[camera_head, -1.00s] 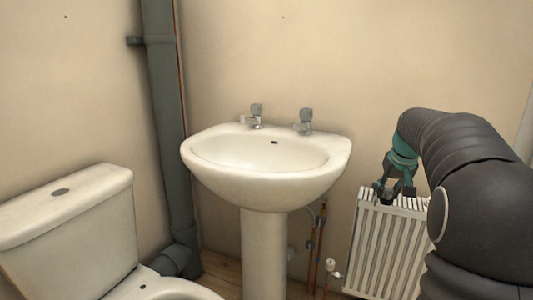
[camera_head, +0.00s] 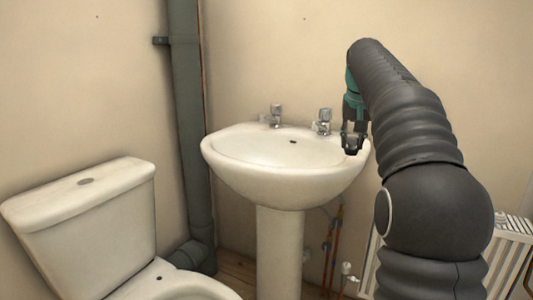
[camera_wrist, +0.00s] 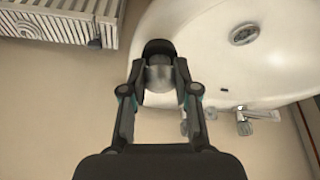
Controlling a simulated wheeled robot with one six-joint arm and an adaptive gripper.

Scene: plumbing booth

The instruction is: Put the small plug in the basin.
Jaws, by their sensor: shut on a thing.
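The white basin (camera_head: 282,188) stands on a pedestal, its bowl empty as far as I can see. My gripper (camera_head: 352,145) is at the basin's right rim, fingers pointing down. In the wrist view my gripper (camera_wrist: 159,75) is shut on the small plug (camera_wrist: 158,48), which shows as a dark rounded end with a grey part between the fingers. The plug overlaps the basin's edge in that view. The basin's waste hole (camera_wrist: 243,35) is off to the right there. The plug is not clear in the head view.
Two taps, left (camera_head: 277,115) and right (camera_head: 324,122), stand on the basin's back ledge. The radiator (camera_wrist: 65,18) is beside the basin, with a small dark thing (camera_wrist: 95,43) on it. A toilet (camera_head: 85,210) and a grey pipe (camera_head: 187,130) are at left.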

